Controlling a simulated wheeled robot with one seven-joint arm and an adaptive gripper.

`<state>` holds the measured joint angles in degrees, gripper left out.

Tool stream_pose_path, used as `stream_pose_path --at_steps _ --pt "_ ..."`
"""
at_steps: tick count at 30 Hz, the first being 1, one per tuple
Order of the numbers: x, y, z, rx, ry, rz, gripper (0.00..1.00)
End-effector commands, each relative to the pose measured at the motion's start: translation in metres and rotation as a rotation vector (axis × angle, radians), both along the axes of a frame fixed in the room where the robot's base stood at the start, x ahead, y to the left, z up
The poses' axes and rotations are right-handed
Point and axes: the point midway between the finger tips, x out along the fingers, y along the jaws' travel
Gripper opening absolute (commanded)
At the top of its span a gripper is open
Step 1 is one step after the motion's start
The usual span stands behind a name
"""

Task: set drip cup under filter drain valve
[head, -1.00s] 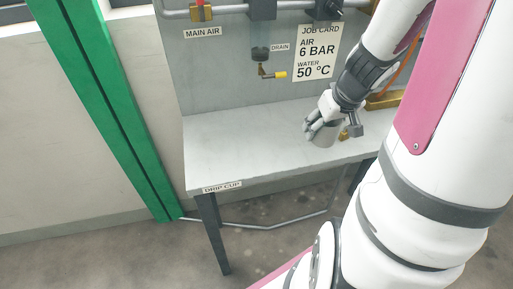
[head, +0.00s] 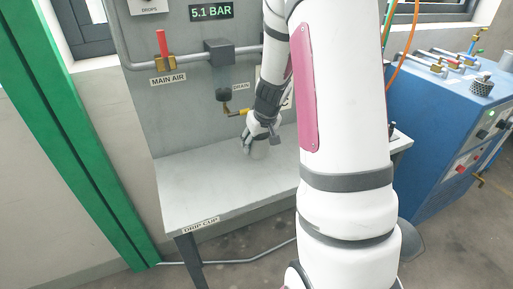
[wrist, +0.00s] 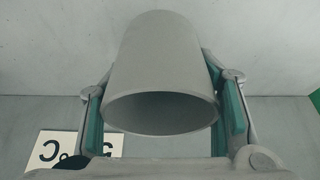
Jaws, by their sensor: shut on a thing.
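The drip cup (wrist: 160,60) is a plain grey cup, held between the green-padded fingers of my gripper (wrist: 162,110) in the wrist view. Its dark open mouth faces the camera. In the head view my gripper (head: 258,143) is over the bench, right of and below the drain valve, and the cup (head: 260,152) shows only in small part beneath it. The drain valve (head: 238,112) has a yellow handle and a brass outlet under a dark filter bowl (head: 223,95). I cannot tell whether the cup touches the bench.
The grey bench (head: 200,185) is clear on its left, with a "DRIP CUP" label (head: 201,225) on its front edge. A red-handled main air valve (head: 163,55) is on the panel. A blue machine (head: 435,125) stands at right, a green post (head: 85,130) at left.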

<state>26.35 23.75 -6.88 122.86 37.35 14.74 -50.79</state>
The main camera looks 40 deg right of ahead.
Motion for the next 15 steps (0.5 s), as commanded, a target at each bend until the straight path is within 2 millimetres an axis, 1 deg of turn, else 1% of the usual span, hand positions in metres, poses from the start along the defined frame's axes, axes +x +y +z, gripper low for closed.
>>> stream_pose_path --at_steps 1,4,10,12,15 --pt "0.004 0.001 0.000 0.000 0.000 0.001 0.26" --pt "0.006 0.000 -0.005 0.001 0.001 -0.001 0.26" --pt "0.007 0.000 -0.032 0.003 0.001 -0.002 0.26" --pt "0.006 0.000 -0.036 0.001 0.001 -0.003 0.26" --pt "0.007 0.000 -0.036 -0.001 -0.001 0.000 0.26"
